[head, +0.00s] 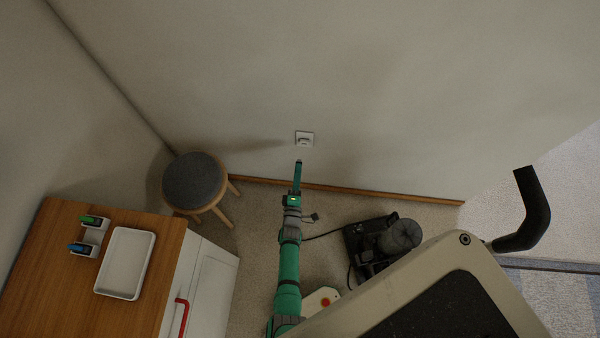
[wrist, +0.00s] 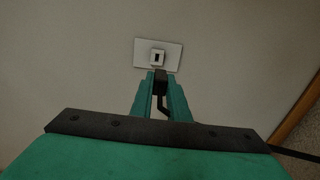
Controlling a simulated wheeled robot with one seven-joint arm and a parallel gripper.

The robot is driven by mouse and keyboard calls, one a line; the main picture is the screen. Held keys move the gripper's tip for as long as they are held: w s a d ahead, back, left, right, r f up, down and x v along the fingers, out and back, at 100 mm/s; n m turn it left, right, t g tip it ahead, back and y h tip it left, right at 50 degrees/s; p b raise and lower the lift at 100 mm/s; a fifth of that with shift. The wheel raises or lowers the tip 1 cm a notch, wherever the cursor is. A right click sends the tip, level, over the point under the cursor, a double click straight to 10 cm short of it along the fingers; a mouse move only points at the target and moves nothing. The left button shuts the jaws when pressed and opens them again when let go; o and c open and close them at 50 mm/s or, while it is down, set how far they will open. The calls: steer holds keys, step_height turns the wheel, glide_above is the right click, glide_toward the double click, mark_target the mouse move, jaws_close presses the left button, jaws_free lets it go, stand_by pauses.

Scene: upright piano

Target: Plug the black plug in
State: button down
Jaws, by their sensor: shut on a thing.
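My gripper (head: 298,166) reaches toward the wall with its green fingers; it also shows in the wrist view (wrist: 160,84). It is shut on the black plug (wrist: 161,80), which sits between the fingertips with its dark cord bending down behind it. The white wall outlet (head: 304,139) is just beyond the fingertips in the head view. In the wrist view the outlet (wrist: 140,54) has a small raised socket with a dark opening, slightly above the plug in the picture. The plug appears apart from the outlet; its prongs are hidden.
A round stool (head: 193,181) stands by the wall to the left. A wooden-topped cabinet (head: 60,260) with a white tray (head: 104,263) is at lower left. A black machine (head: 358,236) with a cable stands on the floor to the right. The wall around the outlet is clear.

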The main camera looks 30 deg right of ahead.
steer(key=shift+s+d+r, duration=0.3)
steer(key=shift+s, duration=0.05)
steer(key=shift+w+d, duration=0.15)
steer(key=shift+w, duration=0.05)
steer(key=shift+x, duration=2.65)
steer(key=shift+s+d, duration=0.15)
stand_by(0.5)
steer(key=shift+x, duration=1.35)
stand_by(2.3)
